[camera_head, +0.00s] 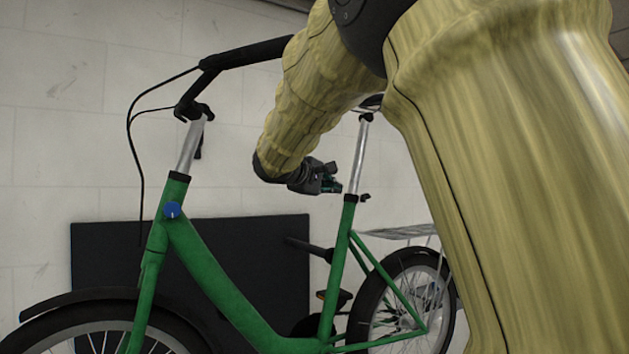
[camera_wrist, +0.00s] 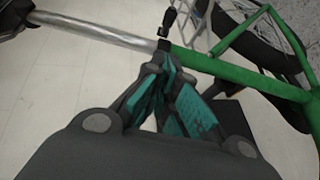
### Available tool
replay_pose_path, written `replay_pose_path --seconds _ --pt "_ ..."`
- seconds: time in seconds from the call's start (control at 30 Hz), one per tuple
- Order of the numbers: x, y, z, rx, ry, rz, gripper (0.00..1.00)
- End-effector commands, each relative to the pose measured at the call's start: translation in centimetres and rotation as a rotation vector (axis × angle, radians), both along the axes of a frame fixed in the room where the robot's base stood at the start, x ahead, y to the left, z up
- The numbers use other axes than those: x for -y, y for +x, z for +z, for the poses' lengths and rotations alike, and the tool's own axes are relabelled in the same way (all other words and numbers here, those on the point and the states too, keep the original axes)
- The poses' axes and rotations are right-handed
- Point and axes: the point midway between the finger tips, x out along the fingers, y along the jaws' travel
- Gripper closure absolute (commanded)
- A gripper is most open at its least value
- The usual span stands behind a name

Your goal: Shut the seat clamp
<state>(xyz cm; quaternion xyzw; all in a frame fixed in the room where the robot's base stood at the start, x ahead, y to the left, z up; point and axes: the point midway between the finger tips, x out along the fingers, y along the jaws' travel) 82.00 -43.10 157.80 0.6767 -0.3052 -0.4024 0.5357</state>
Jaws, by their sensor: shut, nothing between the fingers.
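The seat clamp (camera_head: 350,198) is a black collar where the silver seat post (camera_head: 359,155) enters the green seat tube. Its small dark lever (camera_head: 364,197) sticks out to the right, away from the tube. In the wrist view, the clamp (camera_wrist: 163,46) is just beyond my fingertips, and the lever (camera_wrist: 168,19) points up the picture, away from my gripper. My gripper (camera_head: 338,187) is shut and empty, close to the left of the post, just above the clamp. Its teal-padded fingers meet in the wrist view (camera_wrist: 169,64). I cannot tell whether they touch the clamp.
The green bike frame (camera_head: 222,285) fills the lower middle. Handlebars (camera_head: 245,54) rise at the left, and a rear rack (camera_head: 400,232) sits behind the seat tube. A dark panel (camera_head: 110,260) stands against the white wall. My arm hides most of the saddle.

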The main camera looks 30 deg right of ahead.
Motion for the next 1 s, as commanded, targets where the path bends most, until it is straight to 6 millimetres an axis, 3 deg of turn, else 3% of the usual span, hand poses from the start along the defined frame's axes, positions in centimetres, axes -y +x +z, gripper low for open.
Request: replay_pose_path --seconds 0.27,0.5,1.0 --pt "4.0 2.3 -0.8 -0.001 0.003 0.0 1.0" --pt "6.6 1.4 -1.4 0.001 0.002 0.0 1.0" --pt "7.6 1.1 -1.9 0.002 0.001 0.0 1.0"
